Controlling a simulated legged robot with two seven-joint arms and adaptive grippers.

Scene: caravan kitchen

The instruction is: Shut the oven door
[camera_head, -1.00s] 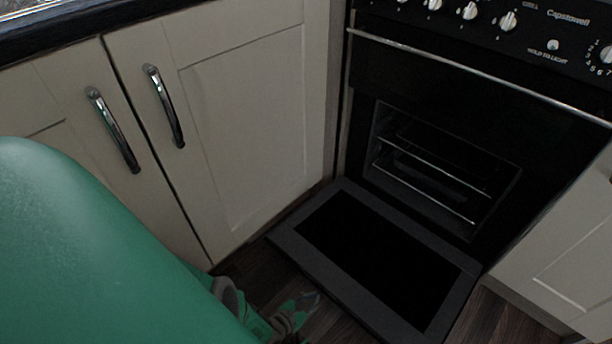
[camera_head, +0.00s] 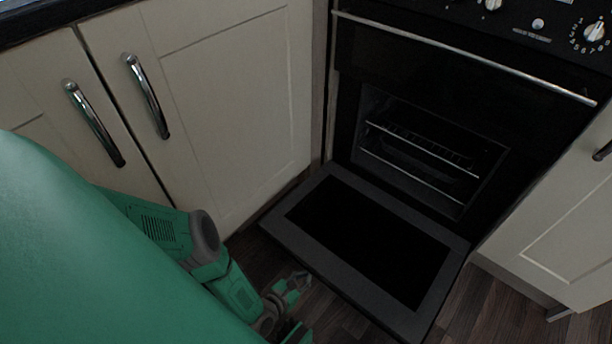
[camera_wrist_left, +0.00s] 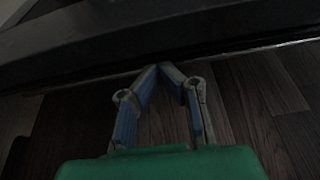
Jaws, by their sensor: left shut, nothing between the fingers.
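The oven door (camera_head: 280,232) is folded down, fully open, lying roughly level low over the floor in the head view. Its dark glass panel faces up, and the oven cavity (camera_head: 425,150) with its wire racks is exposed. My left gripper (camera_head: 304,278) is low at the left side of the door, near its left edge. In the left wrist view its fingers (camera_wrist_left: 168,70) are shut with the tips together and nothing between them. The dark door edge (camera_wrist_left: 200,40) runs across just beyond the tips; I cannot tell whether they touch. My right gripper is not in view.
A cream cabinet (camera_head: 235,110) with metal handles stands at the left of the oven. Another cream cabinet (camera_head: 570,220) stands at the right. A metal rail (camera_head: 470,57) crosses the oven front above the cavity. Dark wood floor (camera_head: 495,310) is bare at the lower right.

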